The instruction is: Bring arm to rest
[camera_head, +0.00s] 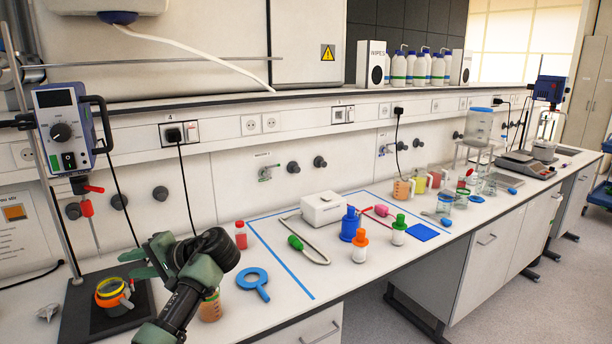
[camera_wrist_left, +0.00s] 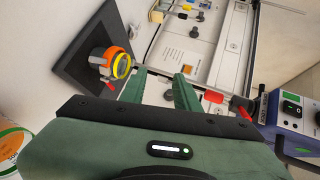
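My left arm reaches over the left part of the bench in the head view. Its green gripper (camera_head: 128,264) is open, with its fingers pointing left. The left wrist view shows the two fingers (camera_wrist_left: 160,82) apart with nothing between them. A small jar with an orange and yellow band (camera_head: 110,292) stands on the black stand plate (camera_head: 85,325), below and apart from the gripper. This jar also shows in the left wrist view (camera_wrist_left: 111,62), left of the fingers. My right gripper is not in view.
A stirrer with a knob (camera_head: 62,130) is on the stand at left. A jar of orange liquid (camera_head: 211,308) is partly hidden behind my arm. Blue tape (camera_head: 282,262) borders several bottles and tools.

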